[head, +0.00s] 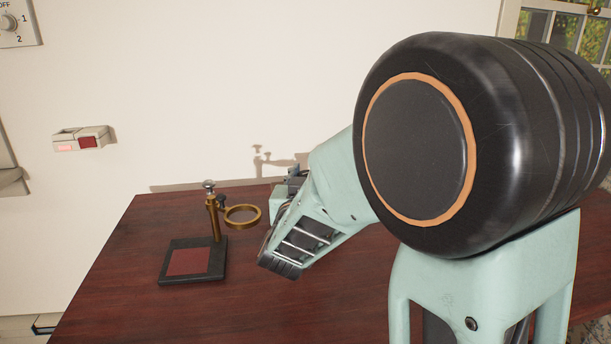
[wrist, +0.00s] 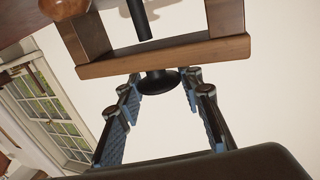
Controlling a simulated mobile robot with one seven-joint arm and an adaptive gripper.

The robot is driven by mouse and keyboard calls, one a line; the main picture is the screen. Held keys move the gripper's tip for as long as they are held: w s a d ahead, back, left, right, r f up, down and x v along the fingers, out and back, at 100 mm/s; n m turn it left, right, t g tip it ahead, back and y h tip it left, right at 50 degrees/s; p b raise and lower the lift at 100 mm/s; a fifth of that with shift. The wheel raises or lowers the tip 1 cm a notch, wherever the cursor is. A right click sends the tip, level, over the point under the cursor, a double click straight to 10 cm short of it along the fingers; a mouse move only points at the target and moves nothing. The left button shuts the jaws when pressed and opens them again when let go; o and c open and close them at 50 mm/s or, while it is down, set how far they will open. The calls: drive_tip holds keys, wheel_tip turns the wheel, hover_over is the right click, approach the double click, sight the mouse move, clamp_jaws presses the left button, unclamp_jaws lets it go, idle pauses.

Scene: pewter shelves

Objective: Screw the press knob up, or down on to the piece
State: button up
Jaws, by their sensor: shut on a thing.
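In the wrist view the press is a brown wooden frame (wrist: 165,56) with a black screw (wrist: 140,18) inside it. The black press knob (wrist: 159,83) sits against the outer side of the frame's bar. My gripper (wrist: 164,86) has its fingertips on either side of the knob and is shut on it. The palm side is empty. In the head view my arm covers the press and my gripper cannot be clearly made out. The piece under the screw is not clearly seen in either view.
A brass ring stand on a dark base (head: 222,274) stands on the dark red wooden table (head: 130,290), left of my arm. A wall box with a red switch (head: 88,141) and a dial (head: 8,22) are at left. The front left of the table is clear.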

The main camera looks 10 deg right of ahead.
drive_tip(key=shift+m+g+h, duration=0.3)
drive_tip(key=shift+m+h, duration=0.1)
drive_tip(key=shift+h, duration=0.2)
drive_tip(key=o, duration=1.2)
drive_tip(key=shift+c, duration=0.2)
drive_tip(key=v, duration=1.2)
